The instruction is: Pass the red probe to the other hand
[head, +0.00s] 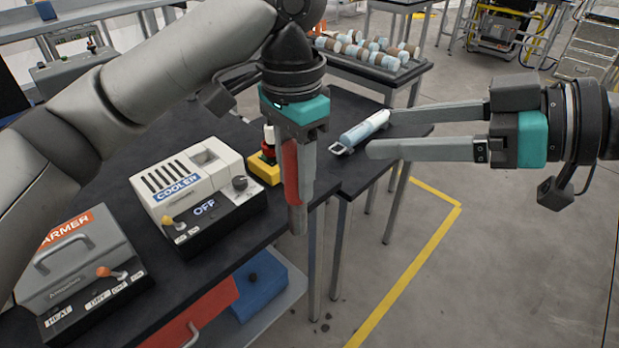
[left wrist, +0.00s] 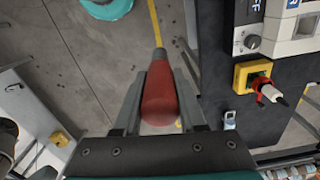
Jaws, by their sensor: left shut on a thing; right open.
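The red probe (head: 290,168) is in my left gripper (head: 299,192), which points down past the table's front edge and is shut on it. In the left wrist view the red probe (left wrist: 160,92) lies between the two fingers, with its narrow grey end sticking out beyond them. My right gripper (head: 380,133) comes in from the right with its two fingers spread and empty. Its fingertips point left toward the probe, with a gap between them and it. The left fingers hide part of the probe in the head view.
The dark table (head: 120,185) holds a cooler box (head: 195,180), a warmer box (head: 85,265) and a yellow block (head: 262,172) with a red part. A pale blue and white tube (head: 366,130) lies behind the right fingers. Open floor (head: 480,260) lies at front right.

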